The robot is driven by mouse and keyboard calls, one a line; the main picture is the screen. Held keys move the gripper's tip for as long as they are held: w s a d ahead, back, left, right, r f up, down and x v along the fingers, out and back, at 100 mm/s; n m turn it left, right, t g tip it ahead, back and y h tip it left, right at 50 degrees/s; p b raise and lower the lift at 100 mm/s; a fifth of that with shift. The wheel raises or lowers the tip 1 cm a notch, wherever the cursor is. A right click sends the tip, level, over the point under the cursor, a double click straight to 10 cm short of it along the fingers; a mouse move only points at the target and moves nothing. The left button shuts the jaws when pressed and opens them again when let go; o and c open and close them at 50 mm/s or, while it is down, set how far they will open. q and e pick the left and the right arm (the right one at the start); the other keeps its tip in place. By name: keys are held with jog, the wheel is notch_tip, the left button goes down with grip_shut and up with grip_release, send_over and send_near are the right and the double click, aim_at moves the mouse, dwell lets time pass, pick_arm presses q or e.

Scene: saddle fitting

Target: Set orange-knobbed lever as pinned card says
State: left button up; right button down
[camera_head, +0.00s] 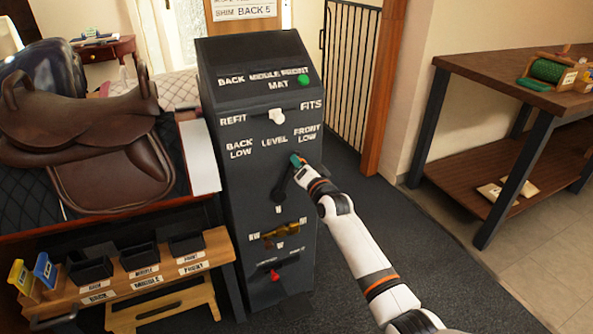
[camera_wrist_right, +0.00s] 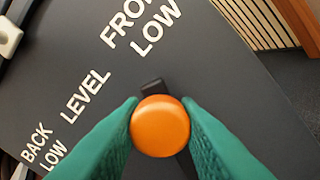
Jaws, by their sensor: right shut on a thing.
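The dark lever (camera_head: 281,187) on the black cabinet (camera_head: 225,150) leans up and right, toward the FRONT LOW label (camera_head: 306,132), right of LEVEL (camera_head: 274,141). BACK LOW (camera_head: 240,148) is on the left. Its orange knob (camera_wrist_right: 160,125) shows in the right wrist view, between the green fingertips. My left gripper is not in view.
The cabinet also carries a green knob (camera_head: 304,80), a white knob (camera_head: 276,117), a brass-coloured handle (camera_head: 280,231) and a red knob (camera_head: 274,276). A brown saddle (camera_head: 80,125) and black bins (camera_head: 138,255) stand left. A workbench (camera_head: 500,85) stands right, with clear floor between.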

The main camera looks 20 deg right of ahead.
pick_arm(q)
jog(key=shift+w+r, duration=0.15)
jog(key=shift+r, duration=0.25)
pick_arm(e)
jog(key=shift+d+f+m, duration=0.1)
jog(key=shift+d+m, duration=0.2)
jog(key=shift+d, duration=0.1)
jog(key=c, duration=1.1)
grip_release()
jog(key=shift+d+f, duration=0.1)
jog(key=shift+c, duration=0.2)
jog(key=shift+s, duration=0.2)
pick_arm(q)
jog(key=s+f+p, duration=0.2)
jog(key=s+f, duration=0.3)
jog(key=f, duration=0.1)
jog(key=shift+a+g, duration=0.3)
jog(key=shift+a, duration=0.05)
pick_arm(e)
jog(key=s, duration=1.1)
jog(key=shift+s+d, duration=0.2)
jog(key=shift+s, duration=0.1)
